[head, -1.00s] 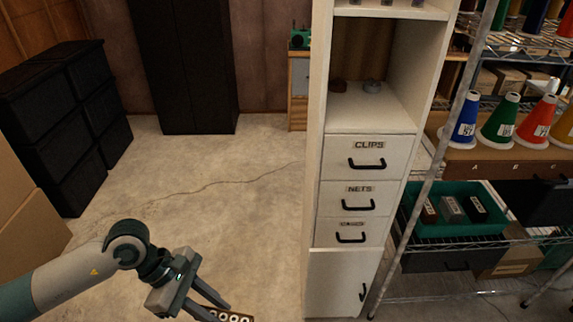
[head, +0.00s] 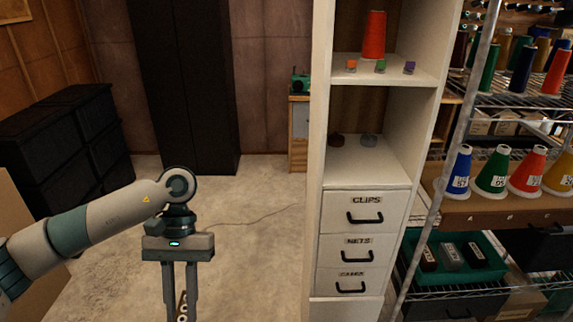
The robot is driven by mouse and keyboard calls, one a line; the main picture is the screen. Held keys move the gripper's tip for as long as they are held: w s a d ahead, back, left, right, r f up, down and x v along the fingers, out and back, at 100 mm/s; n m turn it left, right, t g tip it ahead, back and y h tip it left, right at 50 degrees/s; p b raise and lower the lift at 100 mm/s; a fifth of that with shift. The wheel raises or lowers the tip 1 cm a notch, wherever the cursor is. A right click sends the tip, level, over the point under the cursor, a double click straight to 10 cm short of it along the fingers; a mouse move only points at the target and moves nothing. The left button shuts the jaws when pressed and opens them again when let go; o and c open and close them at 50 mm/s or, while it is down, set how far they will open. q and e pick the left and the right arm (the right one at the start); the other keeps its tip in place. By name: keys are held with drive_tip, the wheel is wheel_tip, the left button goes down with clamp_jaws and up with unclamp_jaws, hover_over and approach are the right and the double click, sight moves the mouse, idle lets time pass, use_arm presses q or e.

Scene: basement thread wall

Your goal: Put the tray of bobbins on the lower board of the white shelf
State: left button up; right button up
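My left gripper (head: 180,312) hangs fingers-down at the bottom left of the head view. My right gripper is not in view.
The upper board (head: 395,73) holds a red cone (head: 374,35) and three small coloured pieces. Labelled drawers (head: 365,212) with black handles lie below the lower board. A wire rack (head: 480,185) with thread cones stands close on the right. Floor between gripper and shelf is clear.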

use_arm(q)
drive_tip(key=shift+a+r, duration=0.1)
drive_tip(key=shift+r, duration=0.1)
drive_tip(key=s+f+b, duration=0.3)
drive_tip(key=f+b, duration=0.2)
drive_tip(key=f, duration=1.2)
drive_tip(key=shift+f, duration=0.35)
drive_tip(key=shift+s, duration=0.1)
